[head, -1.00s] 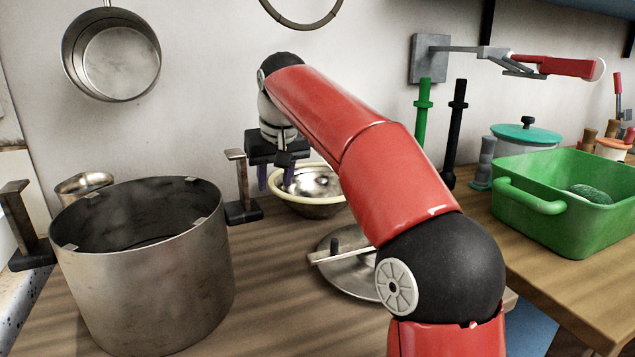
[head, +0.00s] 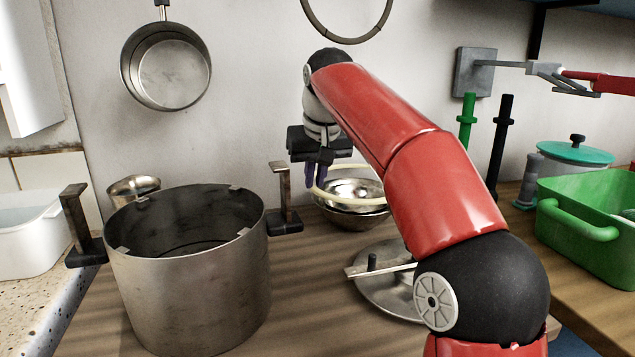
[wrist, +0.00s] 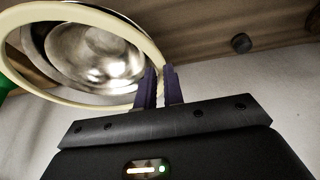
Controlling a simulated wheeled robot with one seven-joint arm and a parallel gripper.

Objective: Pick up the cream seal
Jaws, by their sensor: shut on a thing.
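The cream seal (head: 345,202) is a thin pale ring. In the head view it sits tilted just above the steel bowl (head: 357,217), with a gap showing at the front; part of it is hidden behind my red arm. My gripper (head: 317,180) is shut on the left side of the seal, fingers pointing down. In the wrist view the seal (wrist: 75,101) spans the upper left, and its edge runs to the purple fingers (wrist: 160,88). The shiny bowl (wrist: 95,52) shows through the ring.
A large steel pot (head: 190,285) stands at left and a pan lid (head: 385,290) lies in front of the bowl. A green basin (head: 585,225) and a teal-lidded pot (head: 575,165) are at right. A pan (head: 165,65) hangs on the wall.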

